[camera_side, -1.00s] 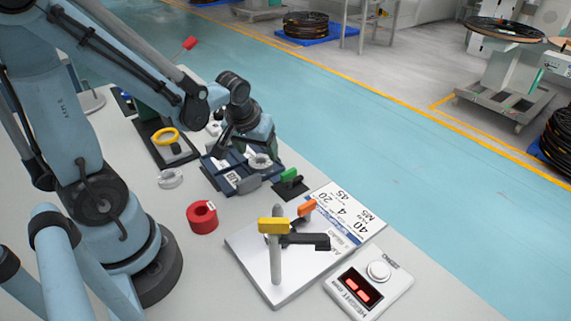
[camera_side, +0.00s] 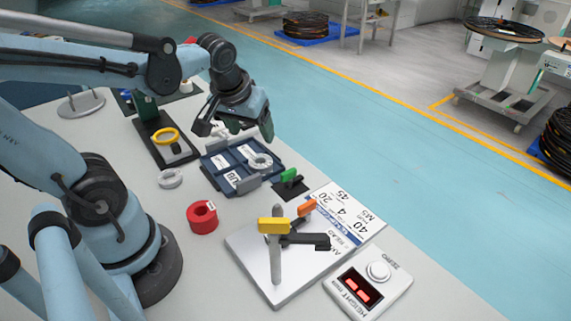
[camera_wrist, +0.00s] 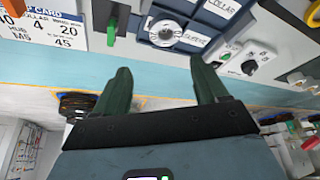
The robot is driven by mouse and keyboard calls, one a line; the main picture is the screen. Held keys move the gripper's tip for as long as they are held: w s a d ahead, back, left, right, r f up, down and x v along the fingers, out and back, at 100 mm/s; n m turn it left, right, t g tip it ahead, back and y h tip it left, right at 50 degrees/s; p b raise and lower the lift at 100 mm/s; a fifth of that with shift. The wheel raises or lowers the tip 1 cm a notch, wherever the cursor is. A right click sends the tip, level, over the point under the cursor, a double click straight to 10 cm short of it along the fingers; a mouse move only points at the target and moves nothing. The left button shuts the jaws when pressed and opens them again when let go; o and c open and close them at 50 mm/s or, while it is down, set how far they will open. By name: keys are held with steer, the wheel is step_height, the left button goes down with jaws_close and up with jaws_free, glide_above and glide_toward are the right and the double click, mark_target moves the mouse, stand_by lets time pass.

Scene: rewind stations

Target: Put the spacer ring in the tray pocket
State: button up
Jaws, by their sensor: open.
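A pale ring (camera_side: 260,161), which looks like the spacer ring, lies flat in a pocket of the dark blue tray (camera_side: 216,183). In the wrist view the ring (camera_wrist: 166,32) sits in its pocket beside printed labels on the tray (camera_wrist: 190,50). A second pale ring (camera_side: 170,179) lies on the table left of the tray; I cannot tell its name. My gripper (camera_side: 240,125) is above and behind the tray, clear of the ring. In the wrist view its two dark green fingers (camera_wrist: 162,85) are spread apart with nothing between them.
A green-handled block (camera_side: 289,178), a metal plate with a post (camera_side: 277,265) and a height gauge (camera_side: 367,284) are to the right.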

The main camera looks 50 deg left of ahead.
steer(key=d+r+m+t+h, duration=0.1)
steer(key=d+m+t+h, duration=0.1)
steer(key=d+m, duration=0.4)
steer(key=shift+s+d+r+t, duration=0.25)
steer(key=shift+d+t, duration=0.25)
